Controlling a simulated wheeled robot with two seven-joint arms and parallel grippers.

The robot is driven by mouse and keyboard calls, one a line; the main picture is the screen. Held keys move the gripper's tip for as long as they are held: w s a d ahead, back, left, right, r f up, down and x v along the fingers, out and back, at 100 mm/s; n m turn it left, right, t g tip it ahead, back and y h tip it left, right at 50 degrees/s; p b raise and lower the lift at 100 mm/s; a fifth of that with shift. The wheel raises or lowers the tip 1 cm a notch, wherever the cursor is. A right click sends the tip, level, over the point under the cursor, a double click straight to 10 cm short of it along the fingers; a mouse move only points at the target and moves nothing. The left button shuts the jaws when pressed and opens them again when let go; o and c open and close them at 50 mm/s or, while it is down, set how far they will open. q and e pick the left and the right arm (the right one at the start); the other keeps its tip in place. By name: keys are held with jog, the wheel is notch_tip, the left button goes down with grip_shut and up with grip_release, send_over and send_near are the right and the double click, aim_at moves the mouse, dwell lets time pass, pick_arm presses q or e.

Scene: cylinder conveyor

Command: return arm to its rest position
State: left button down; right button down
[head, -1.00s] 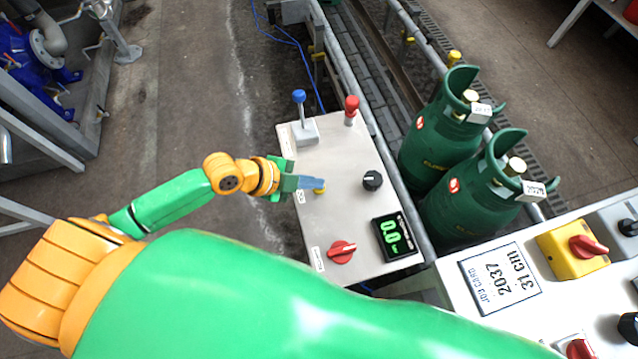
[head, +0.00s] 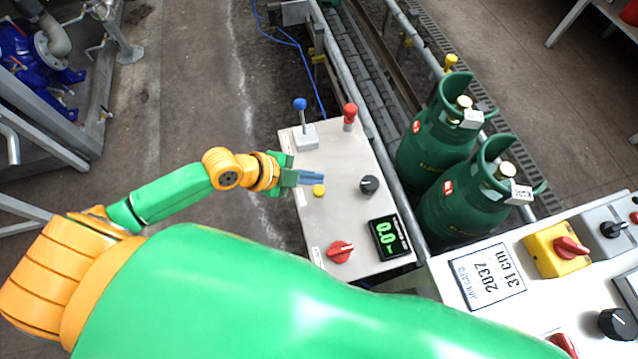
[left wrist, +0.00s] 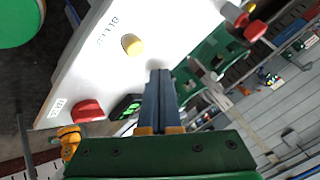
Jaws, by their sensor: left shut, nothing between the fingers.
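My left arm comes in from the left in the head view, green and orange. Its gripper (head: 318,178) is shut and empty, just above the yellow button (head: 319,190) on the grey control panel (head: 345,215). In the left wrist view the closed blue-grey fingers (left wrist: 160,92) point toward the panel, apart from the yellow button (left wrist: 131,44). A large green arm link of mine fills the bottom of the head view. My right gripper is not in view.
The panel carries a blue-knobbed lever (head: 300,104), a red-knobbed lever (head: 349,112), a black dial (head: 369,184), a red knob (head: 340,251) and a display (head: 390,237). Two green cylinders (head: 437,140) stand on the conveyor to the right. A job card (head: 487,275) lies on another panel.

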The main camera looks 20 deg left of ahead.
pick_arm(q)
notch_tip(320, 180, up, 3)
jog(key=shift+f+p, duration=0.15)
jog(key=shift+p, duration=0.75)
jog(key=shift+f, duration=0.15)
jog(key=shift+s, duration=0.1)
jog(key=s+n, duration=0.1)
jog(key=s+d+n+y, duration=0.1)
jog(key=n, duration=0.1)
jog(key=s+d+f+n, duration=0.1)
jog(key=n, duration=0.1)
jog(key=shift+s+d+g, duration=0.15)
jog(key=shift+s+g, duration=0.15)
jog(key=shift+s, duration=0.1)
jog(key=s+a+n+g+y, duration=0.2)
jog(key=s+a+n+y, duration=0.45)
jog(key=n, duration=0.55)
notch_tip(320, 180, down, 16)
jog(key=s+a+g, duration=0.1)
jog(key=s, duration=0.2)
jog(key=s+a+f+g, duration=0.1)
jog(key=s+a+f, duration=0.1)
jog(key=s+f, duration=1)
jog(key=shift+s+a, duration=0.25)
jog(key=shift+h, duration=0.25)
